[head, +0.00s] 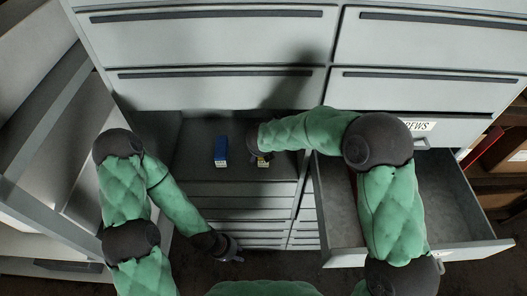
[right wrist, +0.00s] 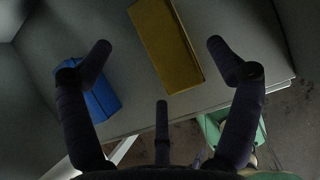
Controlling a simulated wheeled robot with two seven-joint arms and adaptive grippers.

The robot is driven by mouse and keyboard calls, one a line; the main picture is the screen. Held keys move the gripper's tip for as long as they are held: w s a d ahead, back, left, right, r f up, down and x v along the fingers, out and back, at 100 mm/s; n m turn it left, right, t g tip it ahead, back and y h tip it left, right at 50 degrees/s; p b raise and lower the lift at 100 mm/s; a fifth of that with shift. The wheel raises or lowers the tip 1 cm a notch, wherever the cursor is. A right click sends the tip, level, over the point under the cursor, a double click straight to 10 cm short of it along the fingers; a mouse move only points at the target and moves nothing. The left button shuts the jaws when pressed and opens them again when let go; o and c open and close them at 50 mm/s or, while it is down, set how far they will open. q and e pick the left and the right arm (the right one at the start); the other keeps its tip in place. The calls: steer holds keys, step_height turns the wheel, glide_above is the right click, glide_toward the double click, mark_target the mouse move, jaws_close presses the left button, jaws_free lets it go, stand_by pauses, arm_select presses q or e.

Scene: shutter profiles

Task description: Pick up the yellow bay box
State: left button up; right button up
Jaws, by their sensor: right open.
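The yellow bay box (right wrist: 168,45) lies on a grey shelf in the right wrist view, tilted in the picture, between and beyond my open right fingers. In the head view only its front end (head: 263,161) shows, under my right gripper (head: 256,140). In the right wrist view my right gripper (right wrist: 162,58) has its fingers spread wide with nothing between the tips. I cannot tell whether they touch the box. My left gripper (head: 232,252) hangs low in front of the cabinet, apart from the box; its fingers are too small and dark to read.
A blue box (head: 221,151) stands on the same shelf, left of the yellow one; it also shows in the right wrist view (right wrist: 98,95). An open, empty-looking drawer (head: 455,205) juts out at the right under my right arm. Closed drawers (head: 205,33) are above the shelf.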

steer(key=b+x, duration=0.1)
steer(key=x, duration=0.4)
steer(key=shift+w, duration=0.2)
steer(key=c, duration=1.5)
